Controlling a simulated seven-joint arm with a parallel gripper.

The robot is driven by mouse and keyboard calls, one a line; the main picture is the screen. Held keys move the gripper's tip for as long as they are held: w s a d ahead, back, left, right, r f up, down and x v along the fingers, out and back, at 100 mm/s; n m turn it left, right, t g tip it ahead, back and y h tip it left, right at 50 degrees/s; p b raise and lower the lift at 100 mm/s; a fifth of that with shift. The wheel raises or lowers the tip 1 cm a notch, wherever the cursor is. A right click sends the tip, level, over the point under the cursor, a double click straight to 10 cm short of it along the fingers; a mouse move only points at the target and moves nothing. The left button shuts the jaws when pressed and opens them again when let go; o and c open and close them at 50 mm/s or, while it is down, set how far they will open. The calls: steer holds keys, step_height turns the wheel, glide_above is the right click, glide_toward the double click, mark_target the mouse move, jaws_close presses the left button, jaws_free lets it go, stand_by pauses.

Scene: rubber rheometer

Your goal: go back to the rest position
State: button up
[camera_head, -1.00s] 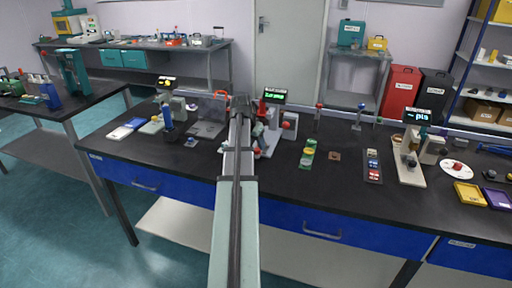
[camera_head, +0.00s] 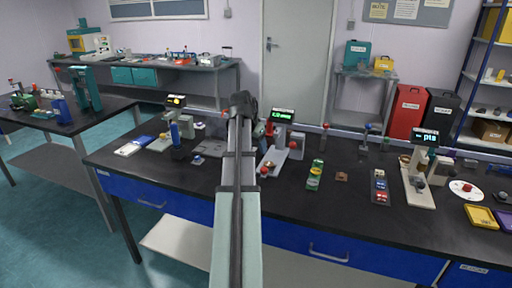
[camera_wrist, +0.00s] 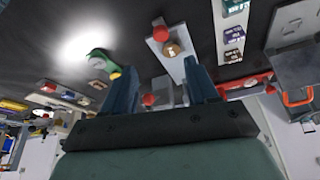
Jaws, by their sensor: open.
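My arm reaches forward over the black workbench (camera_head: 290,207) in the head view, and its far end is by the middle instruments. My gripper (camera_wrist: 163,82) shows in the wrist view with its two dark fingers spread apart and nothing between them. Beyond the fingers is a pale instrument base (camera_wrist: 180,60) with red knobs. In the head view the instrument with a green display (camera_head: 283,115) stands just right of my arm's end. The fingertips themselves are too small to make out in the head view.
A green and yellow item (camera_head: 315,175) lies right of my arm, with a sample strip (camera_head: 380,187) farther right. An instrument with a blue display (camera_head: 425,136) and a yellow tray (camera_head: 481,217) stand at the right. Another instrument (camera_head: 176,101) stands left. The front bench strip is clear.

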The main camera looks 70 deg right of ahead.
stand_by(0.4)
